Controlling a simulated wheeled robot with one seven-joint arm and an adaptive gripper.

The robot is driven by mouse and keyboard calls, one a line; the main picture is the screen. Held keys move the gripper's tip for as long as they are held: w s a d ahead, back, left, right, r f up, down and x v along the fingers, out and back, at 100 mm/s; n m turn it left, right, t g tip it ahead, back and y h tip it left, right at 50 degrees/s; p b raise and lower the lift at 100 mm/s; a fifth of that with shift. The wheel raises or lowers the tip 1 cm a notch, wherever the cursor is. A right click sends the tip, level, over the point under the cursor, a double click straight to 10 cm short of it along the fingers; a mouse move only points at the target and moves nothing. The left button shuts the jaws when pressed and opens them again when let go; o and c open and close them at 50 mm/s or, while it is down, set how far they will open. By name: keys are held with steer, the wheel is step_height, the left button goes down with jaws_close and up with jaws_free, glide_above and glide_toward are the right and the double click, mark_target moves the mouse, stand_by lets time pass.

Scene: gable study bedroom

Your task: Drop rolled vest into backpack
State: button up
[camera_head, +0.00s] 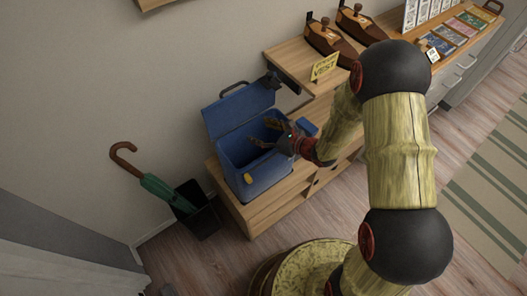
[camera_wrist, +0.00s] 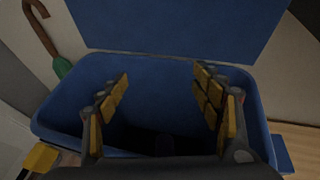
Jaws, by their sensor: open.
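The blue backpack (camera_head: 255,172) stands with its lid flap raised on the low wooden bench. My gripper (camera_head: 264,136) is over its open mouth, with fingers spread and nothing between them. In the wrist view the backpack's rim (camera_wrist: 62,112) surrounds my open gripper (camera_wrist: 162,84), and the raised flap is behind. The inside is very dark. A faint dark rounded shape shows low between the fingers, but I cannot tell whether it is the rolled vest. I do not clearly see the vest in either view.
A green umbrella (camera_head: 165,190) with a brown handle leans in a black stand (camera_head: 200,212) left of the wooden bench (camera_head: 255,222). A yellow sign (camera_head: 325,66) and brown wooden items (camera_head: 330,42) sit on the higher shelf behind. A striped rug (camera_head: 490,190) lies at right.

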steer(key=v, duration=1)
steer(key=shift+s, duration=0.15)
steer(key=shift+d, duration=0.1)
steer(key=s+a+r+n+g+h, duration=0.1)
steer(key=s+r+n+g, duration=0.1)
steer(key=s+n+g, duration=0.5)
steer(key=s+r+n+g, duration=0.2)
steer(key=s+n+g, duration=0.1)
steer(key=s+n, duration=0.65)
steer(key=s+d+r+n+t+h, duration=0.2)
steer(key=s+d+r+n+h, duration=0.3)
steer(key=d+r+n+h, duration=0.3)
step_height(320, 180, up, 13)
steer(key=d+n+t+h, duration=0.1)
steer(key=d+n+t, duration=0.1)
steer(key=t, duration=0.2)
steer(key=shift+d+r+t, duration=0.15)
steer(key=shift+d+t, duration=0.15)
